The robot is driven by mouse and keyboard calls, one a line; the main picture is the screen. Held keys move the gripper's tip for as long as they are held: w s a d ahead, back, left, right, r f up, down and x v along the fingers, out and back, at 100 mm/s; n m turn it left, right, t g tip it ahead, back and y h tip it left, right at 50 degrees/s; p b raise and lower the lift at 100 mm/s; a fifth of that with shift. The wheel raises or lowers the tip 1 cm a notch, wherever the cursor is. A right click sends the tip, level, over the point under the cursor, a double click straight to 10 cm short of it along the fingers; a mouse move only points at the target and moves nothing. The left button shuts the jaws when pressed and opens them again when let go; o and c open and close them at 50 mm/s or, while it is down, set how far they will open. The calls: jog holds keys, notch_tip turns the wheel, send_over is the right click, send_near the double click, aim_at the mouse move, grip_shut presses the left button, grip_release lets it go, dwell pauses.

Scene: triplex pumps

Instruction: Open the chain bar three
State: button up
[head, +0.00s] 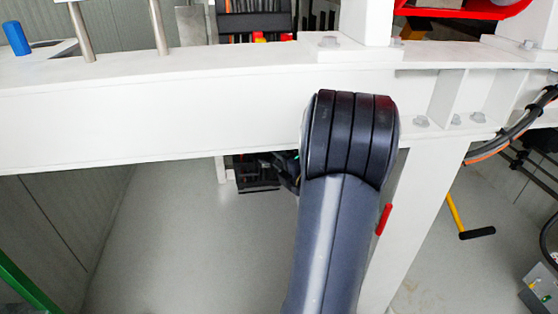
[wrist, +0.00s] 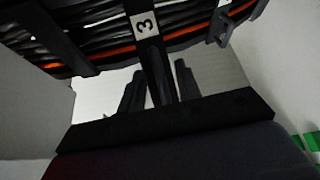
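The chain bar three (wrist: 157,65) is a black bar with a white label reading 3, in the wrist view. It crosses the black and orange cables of the cable chain, and its lower end extends toward my gripper. My gripper (wrist: 158,90) has two dark fingers set apart, one on each side of the bar's lower end. I cannot tell whether either finger touches the bar. In the head view my gripper is mostly hidden behind my arm, below the white beam. A dark piece (head: 257,174) beside it may be part of the chain.
Black and orange cables (wrist: 100,58) run across the top of the wrist view, with other black crossbars (wrist: 218,28) on them. In the head view a wide white beam (head: 150,115) lies above my gripper, and a white post (head: 410,215) stands right of my arm.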

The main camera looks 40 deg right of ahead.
grip_shut()
dwell(0.4)
